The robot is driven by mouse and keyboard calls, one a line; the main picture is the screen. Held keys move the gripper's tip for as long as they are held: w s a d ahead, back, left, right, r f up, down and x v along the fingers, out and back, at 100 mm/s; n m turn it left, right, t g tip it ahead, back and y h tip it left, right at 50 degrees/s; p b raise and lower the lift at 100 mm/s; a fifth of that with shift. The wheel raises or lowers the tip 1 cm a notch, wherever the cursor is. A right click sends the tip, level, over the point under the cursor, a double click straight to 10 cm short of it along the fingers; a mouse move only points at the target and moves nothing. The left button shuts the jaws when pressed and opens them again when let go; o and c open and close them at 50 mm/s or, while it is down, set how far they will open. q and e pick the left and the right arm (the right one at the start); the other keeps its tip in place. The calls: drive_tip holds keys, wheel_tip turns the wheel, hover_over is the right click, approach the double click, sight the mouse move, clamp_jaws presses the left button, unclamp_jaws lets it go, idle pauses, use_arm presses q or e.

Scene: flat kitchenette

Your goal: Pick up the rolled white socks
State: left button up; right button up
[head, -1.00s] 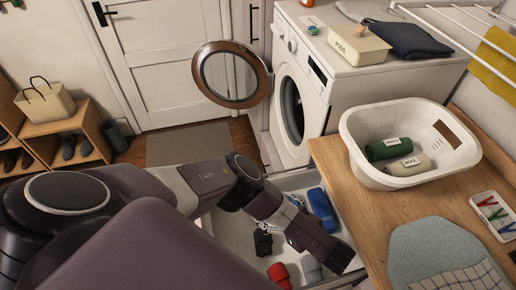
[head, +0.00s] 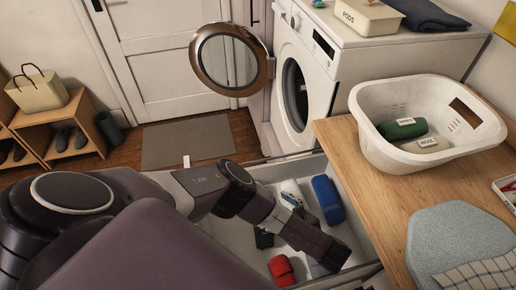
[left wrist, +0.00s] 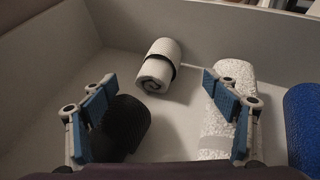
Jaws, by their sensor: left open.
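In the left wrist view, a white roll with a dark band (left wrist: 157,65) lies on the drawer floor near a side wall. A pale speckled roll (left wrist: 218,125) lies to its right, partly behind a finger. I cannot tell for sure which is the named white socks. My left gripper (left wrist: 160,88) is open, its blue-padded fingers spread on either side of the banded roll's direction, with nothing between them touching. In the head view, my left wrist hangs over the drawer and hides part of its contents. My right gripper is not in view.
A black roll (left wrist: 125,122) sits by the left finger and a blue roll (left wrist: 304,115) at the right. A red roll (head: 281,270) lies in the drawer's near part. Drawer walls surround them. A wooden counter (head: 375,200) with a white basket (head: 375,150) stands right.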

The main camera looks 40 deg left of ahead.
use_arm(q)
drive_tip(key=b+x, duration=0.3)
drive_tip(key=x, duration=0.3)
drive_tip(key=shift+b, duration=0.4)
drive_tip(key=shift+a, duration=0.2)
drive_tip(key=c, duration=1.2)
drive_tip(key=shift+c, duration=0.2)
wheel_tip(320, 180, up, 20)
drive_tip(key=p, duration=1.5)
